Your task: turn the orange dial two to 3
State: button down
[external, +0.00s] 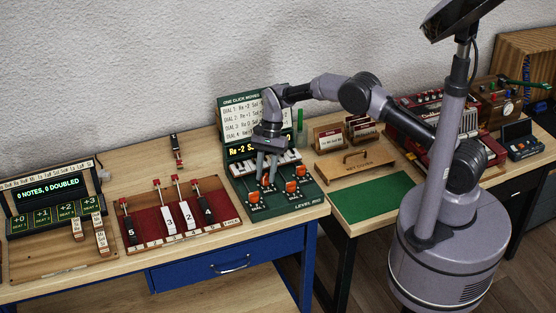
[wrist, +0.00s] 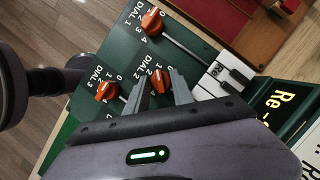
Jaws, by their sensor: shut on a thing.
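The orange dial two (wrist: 161,81), labelled DIAL 2, sits on the dark green panel (wrist: 195,42) of the device. In the wrist view, my gripper (wrist: 159,77) has one finger on each side of dial two and is shut on it. In the external view, my gripper (external: 267,178) points down onto the device from above. Part of the dial's scale is covered by the fingers, so I cannot tell which number its pointer is at.
Orange dial one (wrist: 152,21) and dial three (wrist: 107,91) stand close by. Piano keys (wrist: 220,83) and a lit display (wrist: 284,101) lie behind the dials. Left of the device is a red tray of levers (external: 148,228). A green mat (external: 372,197) to the right is clear.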

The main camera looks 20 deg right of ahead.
jog(key=n+h, duration=0.1)
jog(key=n, duration=0.2)
jog(key=shift+w+a+g, duration=0.1)
jog(key=shift+g, duration=0.2)
jog(key=shift+n, duration=0.7)
jog(key=shift+h, duration=0.3)
jog(key=c, duration=1.1)
grip_release()
jog(key=shift+r, duration=0.1)
